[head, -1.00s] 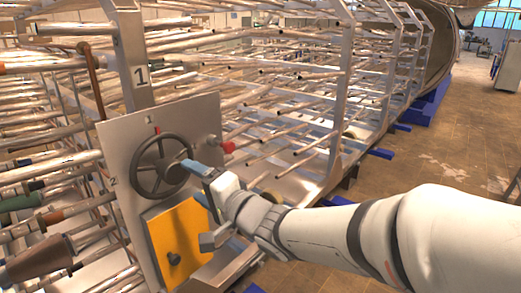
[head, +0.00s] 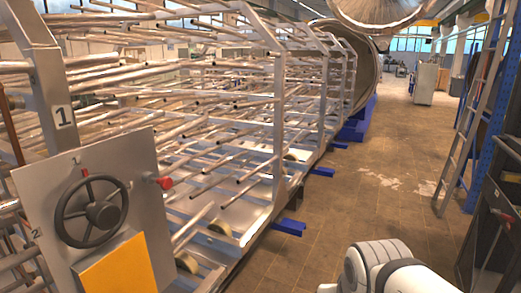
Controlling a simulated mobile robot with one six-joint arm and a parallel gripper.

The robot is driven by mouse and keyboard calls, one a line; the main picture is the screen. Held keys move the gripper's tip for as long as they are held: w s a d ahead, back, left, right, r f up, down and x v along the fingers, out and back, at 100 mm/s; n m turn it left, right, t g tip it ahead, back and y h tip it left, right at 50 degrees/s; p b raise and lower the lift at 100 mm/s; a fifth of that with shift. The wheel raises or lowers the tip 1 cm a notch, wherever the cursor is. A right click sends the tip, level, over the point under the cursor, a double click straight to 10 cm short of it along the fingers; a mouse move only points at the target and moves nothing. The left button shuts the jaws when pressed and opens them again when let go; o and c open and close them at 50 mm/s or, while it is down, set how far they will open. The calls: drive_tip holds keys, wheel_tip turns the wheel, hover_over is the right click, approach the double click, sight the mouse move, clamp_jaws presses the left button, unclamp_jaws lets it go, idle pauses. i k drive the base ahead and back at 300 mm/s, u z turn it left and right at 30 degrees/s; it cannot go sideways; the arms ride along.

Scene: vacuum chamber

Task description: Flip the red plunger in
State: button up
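The red plunger (head: 165,183) sticks out at the right edge of the grey panel (head: 135,160), to the right of the dark handwheel (head: 91,211). It is small, and its exact position in or out is hard to tell. A yellow plate (head: 120,266) is below the handwheel. My white arm (head: 385,268) shows at the bottom, right of the middle, well to the right of the panel and apart from it. My gripper's fingers are not visible; the end of the arm runs off the bottom of the picture.
A long metal rack (head: 277,130) with many rods runs back toward the round chamber opening. Blue supports (head: 288,227) jut out at its foot. A ladder (head: 465,130) and a dark cabinet (head: 500,225) stand on the right. The tiled floor (head: 345,205) between is clear.

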sight(166, 183)
drive_tip(key=u, duration=1.7)
